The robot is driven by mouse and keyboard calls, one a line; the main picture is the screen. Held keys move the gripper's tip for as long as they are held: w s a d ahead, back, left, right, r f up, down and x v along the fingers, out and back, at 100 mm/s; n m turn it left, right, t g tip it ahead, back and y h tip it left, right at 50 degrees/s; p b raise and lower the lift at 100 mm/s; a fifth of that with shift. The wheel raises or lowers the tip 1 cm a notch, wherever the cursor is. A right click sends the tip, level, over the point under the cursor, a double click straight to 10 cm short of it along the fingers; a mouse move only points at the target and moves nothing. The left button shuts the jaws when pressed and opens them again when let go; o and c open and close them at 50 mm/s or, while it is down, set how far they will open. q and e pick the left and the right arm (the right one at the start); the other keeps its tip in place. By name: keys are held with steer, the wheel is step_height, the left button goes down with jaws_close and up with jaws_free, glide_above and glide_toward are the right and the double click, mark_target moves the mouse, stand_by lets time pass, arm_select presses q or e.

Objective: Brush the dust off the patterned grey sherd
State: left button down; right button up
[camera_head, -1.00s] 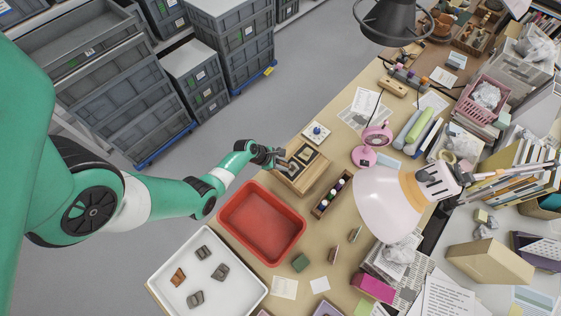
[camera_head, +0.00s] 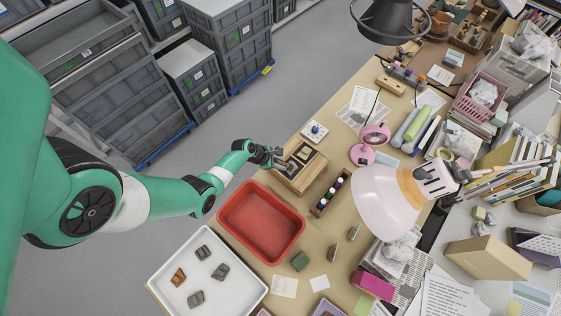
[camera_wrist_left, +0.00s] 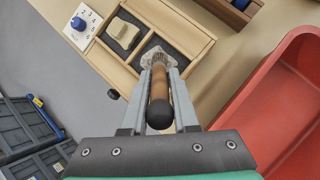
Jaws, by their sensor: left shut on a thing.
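My left gripper (camera_wrist_left: 157,92) is shut on a brush-like tool. Its brown wooden handle (camera_wrist_left: 160,86) with a black end lies between the fingers. Its pale grey head (camera_wrist_left: 156,56) points away, over the near compartment of a wooden box; whether it touches the box I cannot tell. In the head view the left gripper (camera_head: 277,158) is at the left edge of that box (camera_head: 291,180). Several small sherds lie apart in the white tray (camera_head: 166,262): grey-brown ones (camera_head: 220,271) and an orange-brown one (camera_head: 178,277). No pattern can be made out. My right gripper is out of view.
The dark-lined box holds a beige block (camera_wrist_left: 122,33). A white dial device (camera_head: 314,132) stands behind it. A red bin (camera_head: 262,221) lies between box and tray. A bottle rack (camera_head: 331,193) and pink fan (camera_head: 372,139) stand right. A lamp (camera_head: 388,202) overhangs the table.

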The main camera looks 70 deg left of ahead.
arm_select(q)
steer(key=shift+s+a, duration=0.45)
steer(key=shift+a, duration=0.2)
steer(key=shift+w+d+r+p, duration=0.1)
steer(key=shift+w+d+p, duration=0.25)
steer(key=shift+w+d, duration=0.35)
steer(key=shift+s+a, duration=0.55)
steer(key=shift+w+d, duration=0.4)
steer(key=shift+d, duration=0.25)
steer(key=shift+s+a, duration=0.55)
steer(key=shift+a, duration=0.25)
steer(key=shift+w+d, duration=0.6)
steer(key=shift+d, duration=0.2)
steer(key=shift+s+a+f, duration=0.2)
steer(key=shift+s+a, duration=0.4)
steer(key=shift+a, duration=0.15)
steer(key=shift+w+d+r+p, duration=0.15)
steer(key=shift+w+d+p, duration=0.25)
steer(key=shift+w+d, duration=0.3)
steer(key=shift+s, duration=0.15)
step_height(320, 180, up, 6)
steer(key=p, duration=0.6)
